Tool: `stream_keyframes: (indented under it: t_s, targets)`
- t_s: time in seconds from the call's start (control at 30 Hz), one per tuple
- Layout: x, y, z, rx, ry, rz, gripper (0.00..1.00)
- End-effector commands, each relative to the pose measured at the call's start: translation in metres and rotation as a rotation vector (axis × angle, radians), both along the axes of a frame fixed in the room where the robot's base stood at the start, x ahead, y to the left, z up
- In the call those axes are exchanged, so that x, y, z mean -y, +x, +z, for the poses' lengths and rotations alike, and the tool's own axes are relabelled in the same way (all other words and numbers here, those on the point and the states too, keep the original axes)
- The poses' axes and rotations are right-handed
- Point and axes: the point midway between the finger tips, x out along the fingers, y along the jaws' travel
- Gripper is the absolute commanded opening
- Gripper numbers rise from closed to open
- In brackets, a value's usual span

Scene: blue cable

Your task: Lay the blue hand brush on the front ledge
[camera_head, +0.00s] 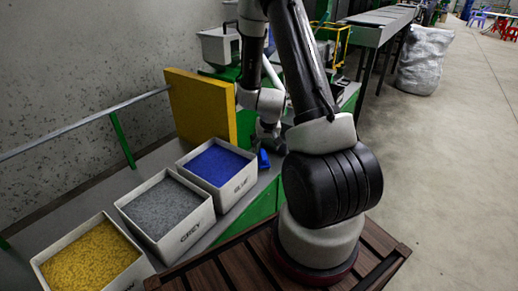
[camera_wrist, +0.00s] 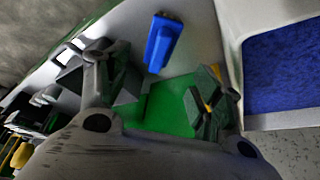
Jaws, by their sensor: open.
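The blue hand brush (camera_wrist: 161,42) lies on the pale grey surface in the wrist view, ahead of my open fingers and close to the green area. In the head view a small part of the blue brush (camera_head: 264,159) shows beside the blue-filled bin, partly hidden by my arm. The front ledge (camera_head: 233,214) appears to be the grey strip in front of the bins, above a green side. My gripper (camera_wrist: 160,78) is open and empty, its fingers apart on either side of the picture. In the head view my gripper (camera_head: 268,138) is low behind my arm and poorly visible.
Bins of blue (camera_head: 217,162), grey (camera_head: 164,206) and yellow (camera_head: 92,258) granules stand in a row on the bench. A yellow panel (camera_head: 203,107) stands upright behind the blue-filled bin. A metal rail (camera_head: 85,122) runs behind. Open floor lies to the right.

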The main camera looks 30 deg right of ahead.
Motion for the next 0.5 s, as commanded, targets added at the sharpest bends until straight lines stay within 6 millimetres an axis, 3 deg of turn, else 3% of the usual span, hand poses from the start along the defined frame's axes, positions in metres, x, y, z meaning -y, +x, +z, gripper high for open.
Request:
stream_keyframes:
  t_s: [0.17,0.27,0.37,0.5]
  targets:
    - [-0.011,0.001,0.039,0.021,0.023,0.035,0.66]
    - [-0.033,0.001,0.088,0.041,0.056,0.091,0.66]
    - [-0.059,-0.013,0.146,0.052,0.087,0.161,0.66]
    - [-0.090,-0.051,0.217,0.051,0.107,0.255,0.66]
